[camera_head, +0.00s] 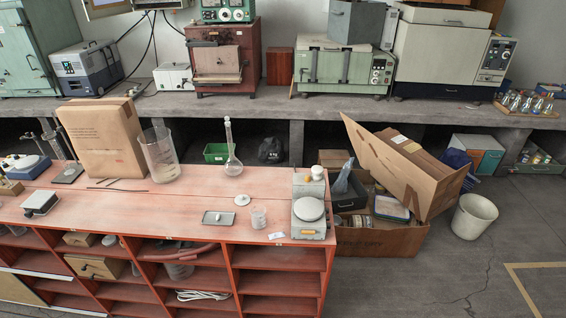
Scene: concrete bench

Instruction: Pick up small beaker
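A small clear beaker (258,217) stands upright on the red-topped bench (150,212), right of the middle and near the front edge. A larger clear beaker (160,156) stands farther back, beside a cardboard box. Neither of my grippers is in view.
Close right of the small beaker is a scale (308,208) with a round pan. Close left are a small metal tray (218,218) and a white round lid (242,200). A tall glass flask (233,150) stands behind. An open cardboard box (380,235) is on the floor at right.

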